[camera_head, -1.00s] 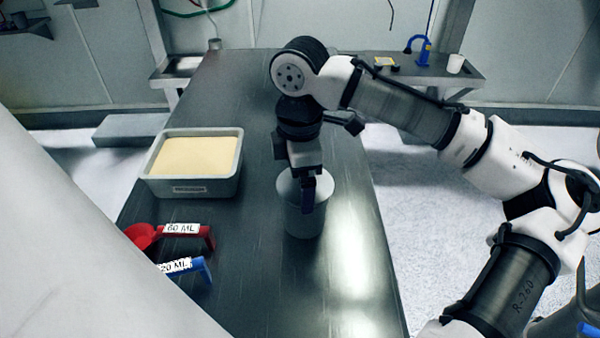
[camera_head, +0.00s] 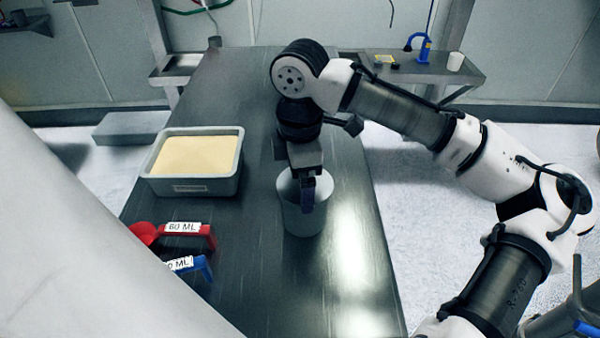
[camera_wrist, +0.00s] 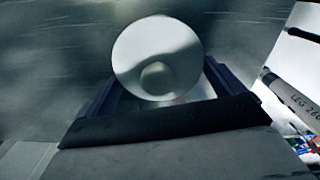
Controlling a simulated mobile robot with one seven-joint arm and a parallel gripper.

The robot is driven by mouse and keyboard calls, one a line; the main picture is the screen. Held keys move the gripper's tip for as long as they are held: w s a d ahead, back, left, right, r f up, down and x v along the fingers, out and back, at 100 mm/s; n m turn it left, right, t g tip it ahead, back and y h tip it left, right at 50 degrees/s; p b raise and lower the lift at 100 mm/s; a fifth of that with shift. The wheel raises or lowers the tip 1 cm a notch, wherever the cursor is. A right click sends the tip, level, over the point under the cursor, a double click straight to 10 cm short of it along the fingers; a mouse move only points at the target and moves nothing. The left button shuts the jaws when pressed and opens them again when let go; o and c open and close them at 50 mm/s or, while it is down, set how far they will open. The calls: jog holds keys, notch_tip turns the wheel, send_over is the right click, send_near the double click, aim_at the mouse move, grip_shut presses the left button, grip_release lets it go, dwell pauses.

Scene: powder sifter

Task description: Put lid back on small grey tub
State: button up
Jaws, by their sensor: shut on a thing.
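A small round grey tub (camera_head: 295,222) stands upright on the dark metal table, right of centre in the head view. My gripper (camera_head: 308,205) points down over it, with one blue finger showing against its near side. The other finger is hidden there. In the wrist view, a pale round face (camera_wrist: 150,40) fills the space between my two blue fingers (camera_wrist: 160,95) and covers their tips. A smaller round shape shows in it, and I cannot tell whether that is the tub's inside or a lid with a knob.
A rectangular grey tray (camera_head: 190,187) of pale yellow powder sits at the left. A red 60 ML scoop (camera_head: 190,243) and a partly hidden blue scoop (camera_head: 205,268) lie nearer. The table (camera_head: 245,100) is clear behind. A white cup (camera_head: 455,62) stands on a side bench.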

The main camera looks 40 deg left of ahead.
dwell(0.3)
jog(key=o, duration=0.6)
jog(key=shift+o, duration=0.2)
jog(key=shift+r, duration=0.15)
jog(key=shift+r+p, duration=3.4)
jog(key=shift+p, duration=0.15)
grip_shut()
